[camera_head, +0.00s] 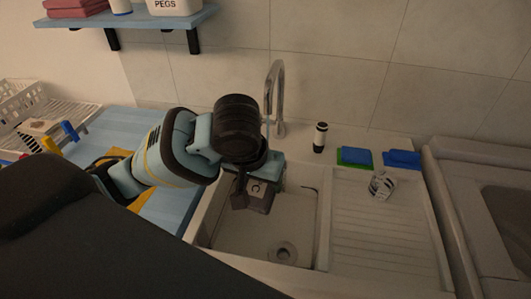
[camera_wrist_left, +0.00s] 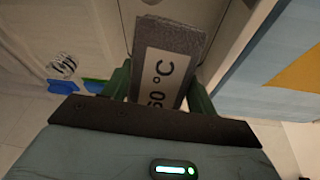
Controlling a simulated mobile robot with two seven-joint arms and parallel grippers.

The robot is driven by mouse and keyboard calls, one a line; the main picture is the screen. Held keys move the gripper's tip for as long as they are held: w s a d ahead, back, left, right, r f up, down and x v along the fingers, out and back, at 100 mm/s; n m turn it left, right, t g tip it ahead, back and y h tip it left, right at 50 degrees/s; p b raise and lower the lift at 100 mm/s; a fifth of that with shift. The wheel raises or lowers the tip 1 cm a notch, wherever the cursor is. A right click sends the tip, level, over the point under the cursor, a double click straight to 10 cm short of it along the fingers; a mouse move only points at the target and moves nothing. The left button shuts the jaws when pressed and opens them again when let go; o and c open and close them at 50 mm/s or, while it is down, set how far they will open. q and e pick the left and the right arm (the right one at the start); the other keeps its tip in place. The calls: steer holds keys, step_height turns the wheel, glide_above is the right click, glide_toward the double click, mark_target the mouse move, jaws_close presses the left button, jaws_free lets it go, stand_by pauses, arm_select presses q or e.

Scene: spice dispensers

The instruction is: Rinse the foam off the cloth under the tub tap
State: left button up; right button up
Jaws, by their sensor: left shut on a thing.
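My left gripper (camera_head: 250,192) is over the left part of the sink basin (camera_head: 240,236), below and in front of the tap (camera_head: 277,95). In the left wrist view its two green fingers (camera_wrist_left: 160,95) are shut on a grey, rough-textured piece, which looks like the cloth (camera_wrist_left: 175,35). It bears a white label reading "60 °C". In the head view the cloth (camera_head: 262,196) shows only partly under the gripper. I cannot make out foam on it, nor running water at the tap. My right gripper is not in view.
The drain (camera_head: 283,252) is bare. A dark bottle (camera_head: 320,137), green and blue sponges (camera_head: 355,157), another blue piece (camera_head: 402,159) and a black-and-white striped thing (camera_head: 382,186) stand right of the tap. The ribbed drainboard (camera_head: 380,240) is mostly clear. A shelf (camera_head: 130,22) hangs above left.

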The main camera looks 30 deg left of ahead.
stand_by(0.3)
arm_select(q)
steer(key=shift+f, duration=0.2)
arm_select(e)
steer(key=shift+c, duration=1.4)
arm_select(q)
steer(key=shift+a+f+m, duration=0.2)
steer(key=shift+a+f, duration=0.1)
steer(key=shift+f, duration=0.35)
steer(key=shift+a+f+m, duration=0.2)
steer(key=shift+a+f, duration=0.1)
steer(key=shift+f, duration=0.3)
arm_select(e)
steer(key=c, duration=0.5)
arm_select(q)
steer(key=shift+a+f, duration=0.2)
steer(key=shift+f, duration=0.2)
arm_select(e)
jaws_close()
arm_select(q)
steer(key=shift+s+d, duration=0.15)
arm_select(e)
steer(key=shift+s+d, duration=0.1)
